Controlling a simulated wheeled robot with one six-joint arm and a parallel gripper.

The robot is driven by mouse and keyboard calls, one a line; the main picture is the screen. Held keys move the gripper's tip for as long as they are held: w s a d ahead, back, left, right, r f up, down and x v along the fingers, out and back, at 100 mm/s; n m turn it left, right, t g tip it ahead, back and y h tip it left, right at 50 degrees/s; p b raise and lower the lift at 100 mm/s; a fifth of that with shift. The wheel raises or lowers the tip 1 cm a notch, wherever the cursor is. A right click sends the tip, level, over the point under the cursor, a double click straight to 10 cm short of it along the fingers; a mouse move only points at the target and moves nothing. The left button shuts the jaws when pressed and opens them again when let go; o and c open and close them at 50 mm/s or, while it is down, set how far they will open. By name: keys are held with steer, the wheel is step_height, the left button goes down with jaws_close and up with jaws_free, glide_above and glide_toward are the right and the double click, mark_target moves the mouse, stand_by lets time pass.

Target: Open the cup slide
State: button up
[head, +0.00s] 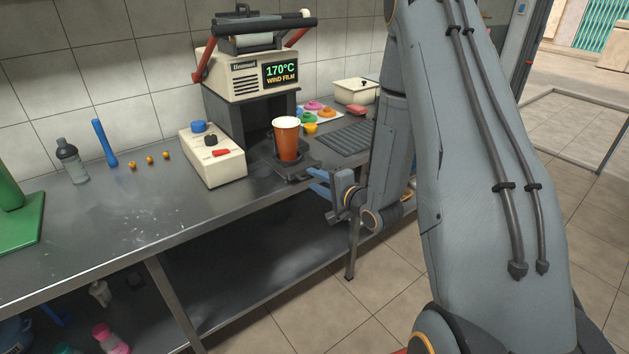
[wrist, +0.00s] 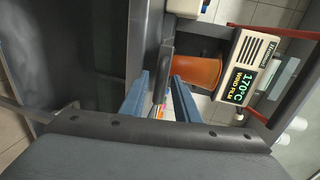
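The cup sealing machine (head: 250,75) stands on the counter by the wall, with a "170°C WIND FILM" display. Its dark cup slide (head: 292,170) sticks out from the front toward the counter edge. An orange-brown cup (head: 287,140) stands upright on it, clear of the machine's upper body. My gripper (head: 318,182) is at the counter edge, just right of the slide's front end. In the wrist view, my blue fingers (wrist: 160,92) are apart, with the slide's dark front plate (wrist: 163,72) between them. Whether either finger touches it cannot be told.
A white control box (head: 213,155) with knobs stands left of the slide. Right of it lie a dark ribbed mat (head: 347,140) and colored rings (head: 313,106). A blue stick (head: 105,143), bottle (head: 72,160) and small orange balls are at left. The front counter is mostly clear.

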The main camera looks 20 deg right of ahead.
steer(key=v, duration=0.7)
steer(key=shift+b, duration=0.45)
steer(key=s+a+r+n+g+h, duration=0.2)
steer(key=s+a+n+g, duration=0.2)
steer(key=s+n+g, duration=0.3)
steer(key=s+a+r+n+g+h, duration=0.2)
steer(key=s+n+g, duration=0.5)
steer(key=s, duration=0.9)
steer(key=shift+s+a+h, duration=0.25)
steer(key=shift+a+h, duration=0.15)
steer(key=shift+a, duration=0.45)
